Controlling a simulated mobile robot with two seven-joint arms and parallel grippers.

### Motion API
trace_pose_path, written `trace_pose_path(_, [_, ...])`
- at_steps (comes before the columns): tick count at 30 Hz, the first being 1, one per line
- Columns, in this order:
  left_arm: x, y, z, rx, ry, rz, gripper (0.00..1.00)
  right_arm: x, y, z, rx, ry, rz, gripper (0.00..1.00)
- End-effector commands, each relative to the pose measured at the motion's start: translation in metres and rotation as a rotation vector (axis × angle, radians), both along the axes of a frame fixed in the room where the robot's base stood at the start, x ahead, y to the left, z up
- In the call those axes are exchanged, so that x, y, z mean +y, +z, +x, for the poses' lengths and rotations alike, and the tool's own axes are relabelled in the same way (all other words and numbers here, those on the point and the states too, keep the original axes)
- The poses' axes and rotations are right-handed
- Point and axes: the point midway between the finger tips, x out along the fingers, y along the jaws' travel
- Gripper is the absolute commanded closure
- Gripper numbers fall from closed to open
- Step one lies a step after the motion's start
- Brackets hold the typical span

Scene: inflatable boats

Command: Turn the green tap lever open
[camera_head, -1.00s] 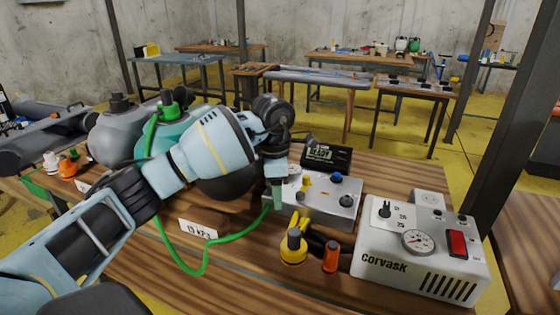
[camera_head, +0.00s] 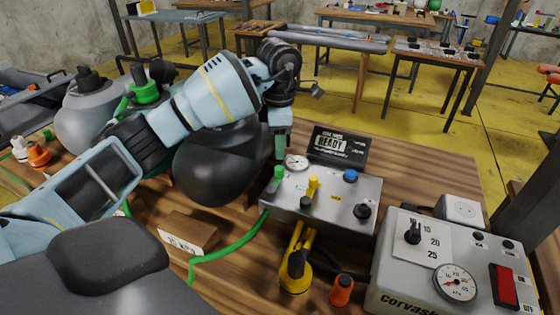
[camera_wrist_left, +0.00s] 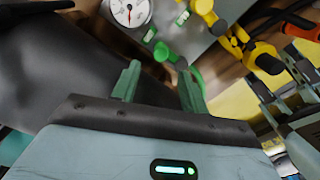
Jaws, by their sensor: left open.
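The green tap lever (camera_head: 278,177) stands at the left end of a grey metal valve box (camera_head: 335,214). It looks upright in the head view; how far it is turned I cannot tell. My left gripper (camera_head: 280,150) is open, pointing down just behind and above the lever, apart from it as far as I can see. In the left wrist view, the open fingers (camera_wrist_left: 156,70) point toward the green lever (camera_wrist_left: 165,51), with nothing between them. A yellow lever (camera_head: 312,186) stands to the right of the green one.
A READY display (camera_head: 338,146) and a round gauge (camera_head: 296,162) are at the box's back. Dark round tanks (camera_head: 215,175) crowd the left. A green hose (camera_head: 228,251) runs in front. A Corvask pump unit (camera_head: 440,240) stands at right.

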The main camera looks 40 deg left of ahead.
Motion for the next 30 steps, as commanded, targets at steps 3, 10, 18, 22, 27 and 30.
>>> trace_pose_path(3, [0.0, -0.004, 0.0, 0.001, 0.0, 0.0, 0.56, 0.0, -0.001, -0.002, 0.005, 0.0, -0.001, 0.64])
trace_pose_path(10, [0.0, -0.033, -0.001, 0.004, -0.001, 0.0, 0.56, -0.001, -0.001, -0.004, 0.008, 0.001, -0.002, 0.64])
trace_pose_path(18, [0.0, -0.068, 0.0, 0.002, 0.0, 0.0, 0.56, -0.001, -0.001, -0.003, 0.007, 0.001, -0.002, 0.64])
trace_pose_path(22, [0.0, -0.076, 0.0, 0.0, 0.0, 0.0, 0.56, -0.001, 0.0, -0.003, 0.007, 0.001, -0.003, 0.64])
trace_pose_path(27, [0.0, -0.078, 0.0, -0.001, 0.0, 0.001, 0.56, -0.001, 0.0, -0.003, 0.006, 0.001, -0.002, 0.64])
trace_pose_path(30, [0.0, -0.078, 0.0, -0.001, 0.0, 0.001, 0.56, -0.001, 0.0, -0.002, 0.004, 0.001, -0.003, 0.64])
